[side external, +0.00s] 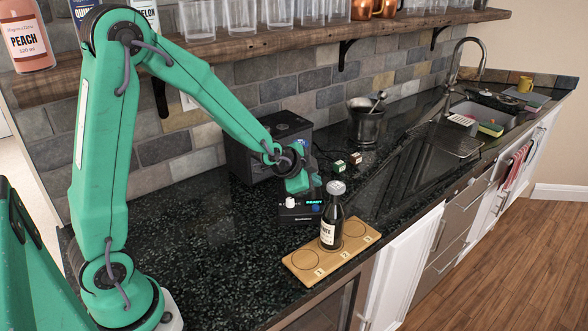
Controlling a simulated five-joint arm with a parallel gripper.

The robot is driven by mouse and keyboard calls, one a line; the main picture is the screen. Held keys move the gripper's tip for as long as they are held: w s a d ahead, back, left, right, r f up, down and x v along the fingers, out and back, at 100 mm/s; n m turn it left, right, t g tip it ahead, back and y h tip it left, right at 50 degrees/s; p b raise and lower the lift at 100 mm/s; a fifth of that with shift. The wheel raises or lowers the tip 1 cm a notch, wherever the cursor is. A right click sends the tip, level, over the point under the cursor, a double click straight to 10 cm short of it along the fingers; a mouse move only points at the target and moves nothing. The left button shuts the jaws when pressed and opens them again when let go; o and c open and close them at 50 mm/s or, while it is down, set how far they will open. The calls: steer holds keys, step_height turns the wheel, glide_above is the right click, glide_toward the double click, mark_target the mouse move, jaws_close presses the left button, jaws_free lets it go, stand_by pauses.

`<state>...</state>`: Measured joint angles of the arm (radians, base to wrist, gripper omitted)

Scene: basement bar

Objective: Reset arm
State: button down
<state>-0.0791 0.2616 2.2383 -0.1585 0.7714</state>
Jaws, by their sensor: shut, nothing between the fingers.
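My teal arm reaches from the left over the dark speckled counter. My gripper (312,187) is shut and empty, low above the counter beside a small black device (300,210) with a lit display and a white knob-like top. Whether the gripper touches the device I cannot tell. A dark bottle (331,225) with a pale label and a grey cap stands upright on the middle place of a wooden board (300,262) with numbered round places. The bottle is in front of and to the right of the gripper.
A black box (262,146) stands by the wall behind the gripper. Two small cubes (340,166) and a dark metal pot (366,124) are farther right. A wooden shelf (250,38) with glasses and bottles runs above. A sink (445,138) lies at the far right.

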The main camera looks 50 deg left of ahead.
steer(key=s+d+r+n+g, duration=0.1)
steer(key=s+r+n, duration=0.3)
steer(key=s, duration=0.9)
steer(key=s+d+r+n+g, duration=0.2)
steer(key=s+r+n, duration=0.2)
steer(key=s+r, duration=0.5)
steer(key=shift+s+d+r+g+h, duration=0.15)
steer(key=shift+s+d+g+h, duration=0.2)
steer(key=shift+s, duration=1.75)
